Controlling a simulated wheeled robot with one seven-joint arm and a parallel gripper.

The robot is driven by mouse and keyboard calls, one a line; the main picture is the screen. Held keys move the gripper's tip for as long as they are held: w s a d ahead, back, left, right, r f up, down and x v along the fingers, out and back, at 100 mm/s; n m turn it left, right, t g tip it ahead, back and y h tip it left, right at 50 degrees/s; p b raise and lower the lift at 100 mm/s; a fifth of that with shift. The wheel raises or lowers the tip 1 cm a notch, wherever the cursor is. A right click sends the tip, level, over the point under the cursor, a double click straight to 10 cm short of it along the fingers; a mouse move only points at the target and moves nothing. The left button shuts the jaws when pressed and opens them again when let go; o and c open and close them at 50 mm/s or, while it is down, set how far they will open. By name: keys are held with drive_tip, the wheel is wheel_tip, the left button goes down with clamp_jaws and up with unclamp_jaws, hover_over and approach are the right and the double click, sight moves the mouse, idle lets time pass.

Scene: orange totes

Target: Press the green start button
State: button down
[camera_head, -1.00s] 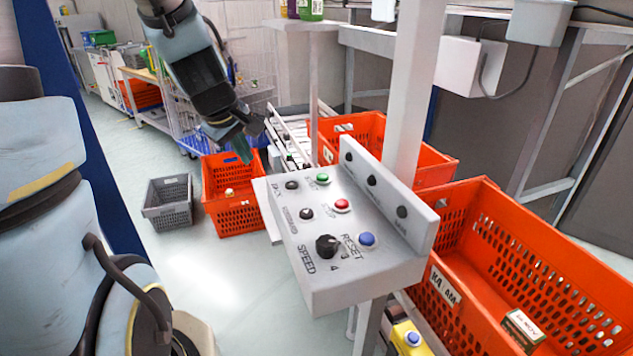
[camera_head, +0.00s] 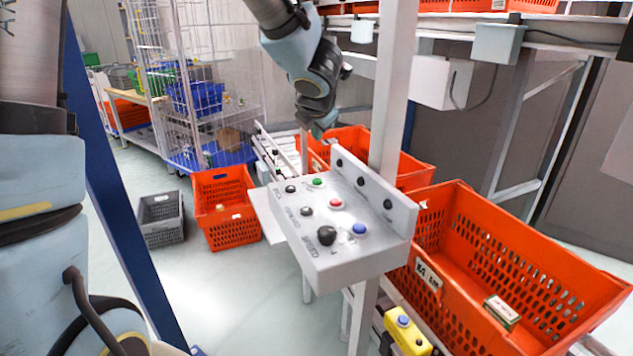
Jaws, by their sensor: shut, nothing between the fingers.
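The green start button (camera_head: 317,182) sits at the back of a grey control panel (camera_head: 345,258). A red button (camera_head: 336,203), a blue button (camera_head: 359,229) and a black speed knob (camera_head: 326,236) are on the same top face. My gripper (camera_head: 318,131) points down above and behind the panel, apart from the green button. It is shut and empty, and its fingertips look small and dark at this distance.
A grey post (camera_head: 392,95) rises at the panel's back. A large orange tote (camera_head: 440,285) stands to the right, another orange tote (camera_head: 236,236) and a grey crate (camera_head: 160,242) on the floor to the left. A yellow box (camera_head: 407,332) is below the panel.

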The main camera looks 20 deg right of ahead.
sight(317, 183)
wheel_tip(317, 183, down, 9)
drive_tip(key=b, duration=0.8)
drive_tip(key=shift+b, duration=0.3)
idle(1.6)
drive_tip(key=shift+f+b, duration=0.3)
drive_tip(key=shift+f, duration=0.05)
